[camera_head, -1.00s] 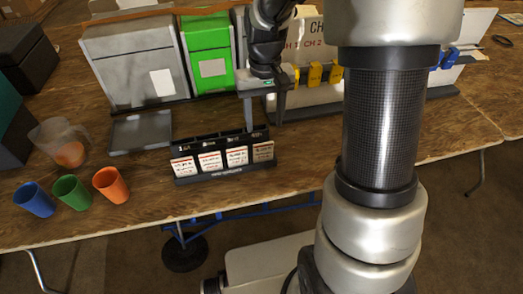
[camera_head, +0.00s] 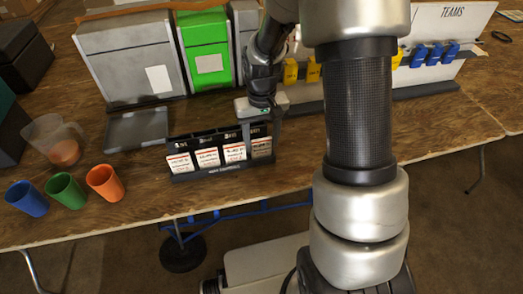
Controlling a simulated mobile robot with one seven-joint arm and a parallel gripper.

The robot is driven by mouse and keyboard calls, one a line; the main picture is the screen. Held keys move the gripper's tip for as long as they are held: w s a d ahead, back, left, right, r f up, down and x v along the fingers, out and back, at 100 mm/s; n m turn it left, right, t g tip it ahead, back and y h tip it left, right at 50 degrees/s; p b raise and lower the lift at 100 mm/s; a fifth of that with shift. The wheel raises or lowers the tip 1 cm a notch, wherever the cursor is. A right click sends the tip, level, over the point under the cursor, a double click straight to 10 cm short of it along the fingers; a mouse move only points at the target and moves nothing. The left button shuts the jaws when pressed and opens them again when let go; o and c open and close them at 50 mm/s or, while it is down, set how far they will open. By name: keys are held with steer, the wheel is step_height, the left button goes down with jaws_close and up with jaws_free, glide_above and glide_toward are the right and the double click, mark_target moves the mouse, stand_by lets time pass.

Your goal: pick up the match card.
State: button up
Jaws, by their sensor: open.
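Several white cards with red and black print stand in a row in a black rack (camera_head: 222,172) near the table's front edge. They include a left card (camera_head: 181,164), two middle cards (camera_head: 208,157) (camera_head: 234,152) and a shaded right card (camera_head: 262,147). The print is too small to tell which one is the match card. My gripper (camera_head: 262,130) points down at the rack's right end, above or around the right card. It is open, and its fingertips are hard to make out against the rack. I cannot tell whether they touch the card.
Blue (camera_head: 27,198), green (camera_head: 65,190) and orange (camera_head: 105,183) cups and a clear jug (camera_head: 55,140) stand left. Grey (camera_head: 133,62) and green (camera_head: 206,48) bins and a TEAMS board (camera_head: 465,17) stand behind.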

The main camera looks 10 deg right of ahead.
steer(key=c, duration=0.7)
steer(key=shift+r, duration=0.15)
